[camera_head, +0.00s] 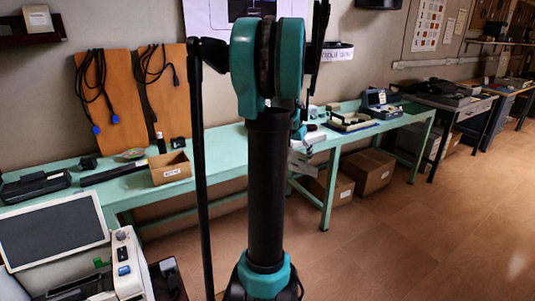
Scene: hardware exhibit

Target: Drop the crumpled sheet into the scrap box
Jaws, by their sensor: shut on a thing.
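A small open cardboard box (171,174) with a white label stands on the green bench, left of my arm. The label is too small to read, so I cannot confirm it is the scrap box. I cannot make out a crumpled sheet. My arm's black link and teal joints fill the middle of the view and hide part of the bench. I cannot make out my gripper or its fingertips; they may be behind the arm.
The green bench (225,140) runs along the wall. A black device (35,186) and a dark bar (114,174) lie left of the box. A white-framed screen (54,231) stands at lower left. Larger cartons (369,172) sit under the bench. The floor at right is clear.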

